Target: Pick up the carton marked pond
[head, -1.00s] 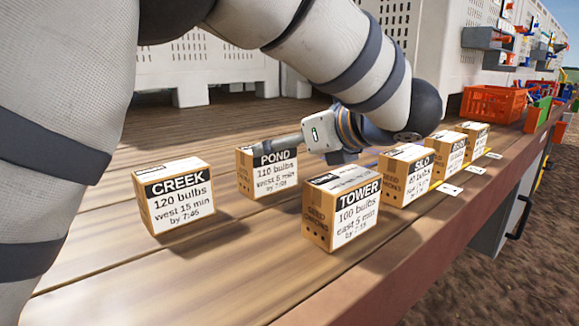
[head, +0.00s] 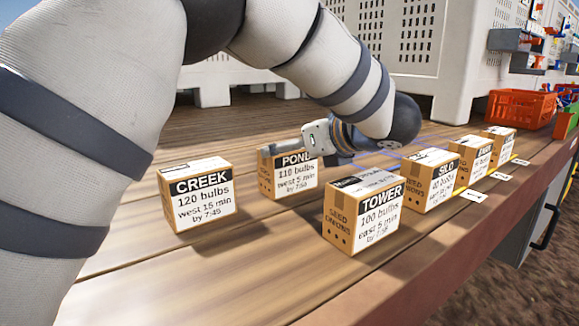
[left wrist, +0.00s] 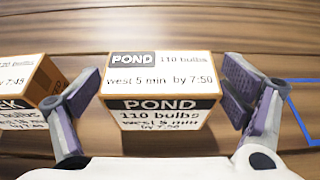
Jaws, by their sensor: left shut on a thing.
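The carton marked POND (head: 289,182) is a small brown box with a black-and-white label, reading 110 bulbs, west 5 min. It stands upright in the middle of the bench, behind and between the CREEK and TOWER cartons. My left gripper (head: 296,153) reaches over it from the right and covers part of its top. In the left wrist view, the POND carton (left wrist: 160,116) sits between the two fingers of my left gripper (left wrist: 160,86), which is shut on it. Whether the carton is clear of the planks cannot be told. My right gripper is not in view.
The CREEK carton (head: 197,195) stands at left, the TOWER carton (head: 363,216) in front. The SILO carton (head: 430,181) and others line the bench's right edge. A blue outline (head: 402,152) marks the planks beyond the gripper. An orange crate (head: 520,108) stands far right.

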